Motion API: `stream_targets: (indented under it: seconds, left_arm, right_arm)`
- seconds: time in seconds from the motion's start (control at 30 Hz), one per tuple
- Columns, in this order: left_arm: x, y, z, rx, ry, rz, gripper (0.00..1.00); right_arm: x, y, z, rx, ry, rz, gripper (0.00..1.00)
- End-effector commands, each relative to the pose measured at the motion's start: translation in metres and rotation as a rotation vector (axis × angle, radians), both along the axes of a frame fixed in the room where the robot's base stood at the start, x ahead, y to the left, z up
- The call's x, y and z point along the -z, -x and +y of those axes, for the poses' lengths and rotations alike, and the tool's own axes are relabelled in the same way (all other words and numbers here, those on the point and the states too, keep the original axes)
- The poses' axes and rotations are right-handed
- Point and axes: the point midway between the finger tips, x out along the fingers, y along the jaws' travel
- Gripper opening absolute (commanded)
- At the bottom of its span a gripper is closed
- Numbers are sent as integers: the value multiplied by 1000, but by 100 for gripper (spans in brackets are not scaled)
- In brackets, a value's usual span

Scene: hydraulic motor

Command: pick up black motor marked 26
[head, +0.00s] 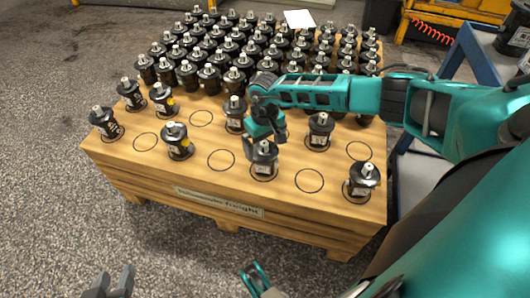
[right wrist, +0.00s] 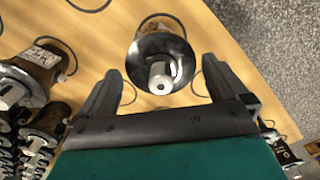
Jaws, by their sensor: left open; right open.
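Black motors with pale labels and silver shafts stand on a wooden pallet table (head: 150,170); I cannot read the number 26 on any label. My right gripper (head: 266,142) is open just above a front-row motor (head: 264,160). In the right wrist view this motor (right wrist: 160,62) stands upright between the spread fingers of the right gripper (right wrist: 165,90), with its shaft towards the camera. I cannot tell whether a finger touches it. My left gripper (head: 112,284) is open and empty at the bottom left of the head view, apart from the table.
A dense block of motors fills the back. A blue frame (head: 472,50) stands at right.

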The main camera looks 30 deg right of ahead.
Motion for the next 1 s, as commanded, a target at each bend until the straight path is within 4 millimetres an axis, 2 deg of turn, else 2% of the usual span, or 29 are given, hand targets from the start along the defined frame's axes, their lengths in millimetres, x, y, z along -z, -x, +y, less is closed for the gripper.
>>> stream_targets:
  seconds: [0.03, 0.1, 0.33, 1.0]
  left_arm:
    - [4, 0, -1, 2, 2, 0, 43]
    - [2, -1, -2, 4, 4, -2, 43]
    - [-5, -3, -3, 7, 7, -15, 43]
    - [-1, -2, -1, 5, 0, -10, 43]
  right_arm:
    - [10, -1, 0, 1, -1, -1, 100]
    - [14, -1, 1, 0, -2, -2, 100]
    - [13, -1, 0, 0, -1, -3, 98]
    - [13, -1, 0, 0, -1, -2, 34]
